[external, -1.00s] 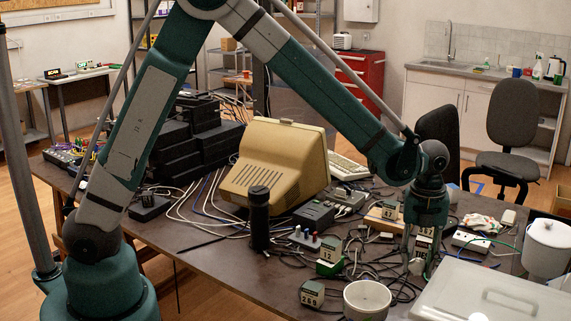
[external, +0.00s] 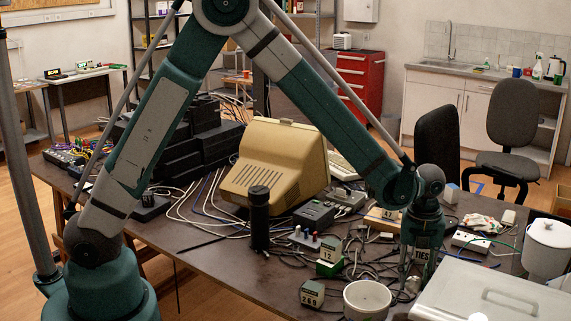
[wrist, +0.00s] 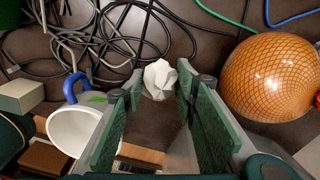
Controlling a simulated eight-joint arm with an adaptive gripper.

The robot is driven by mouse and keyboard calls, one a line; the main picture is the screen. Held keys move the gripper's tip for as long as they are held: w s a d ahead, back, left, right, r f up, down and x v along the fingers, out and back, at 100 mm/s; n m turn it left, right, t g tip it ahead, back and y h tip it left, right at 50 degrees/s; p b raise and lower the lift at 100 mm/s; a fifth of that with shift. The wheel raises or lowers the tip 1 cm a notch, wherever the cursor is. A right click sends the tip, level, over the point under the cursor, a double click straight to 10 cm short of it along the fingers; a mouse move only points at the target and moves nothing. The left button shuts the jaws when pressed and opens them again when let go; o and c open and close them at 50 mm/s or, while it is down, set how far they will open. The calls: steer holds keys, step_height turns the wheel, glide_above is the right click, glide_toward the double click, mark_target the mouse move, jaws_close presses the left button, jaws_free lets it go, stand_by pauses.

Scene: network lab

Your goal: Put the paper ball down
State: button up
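The crumpled white paper ball (wrist: 160,78) is between the tips of my gripper (wrist: 160,88) in the wrist view, with a fingertip against each side of it. My gripper (external: 412,280) points down over the front right of the cluttered table in the external view. The paper ball shows there as a small pale shape (external: 412,285) at the fingertips, low over the tabletop (wrist: 210,45). Whether its underside touches the table is hidden.
A white pot (external: 367,301) stands left of my gripper. A pale lidded bin (external: 500,295) is at the right. An orange netted ball (wrist: 268,78) lies right of my fingers in the wrist view. Black cables (wrist: 100,35) lie beyond. A box marked TIES (external: 422,256) stands close behind.

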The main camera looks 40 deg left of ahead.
mark_target(412, 293)
steer(key=shift+f, duration=0.3)
steer(key=shift+f+b, duration=0.4)
steer(key=shift+f, duration=1.5)
steer(key=o, duration=0.6)
steer(key=shift+f, duration=0.1)
step_height(412, 293, up, 12)
steer(key=shift+a+r+p, duration=0.1)
steer(key=shift+r+p, duration=0.05)
steer(key=shift+p, duration=0.9)
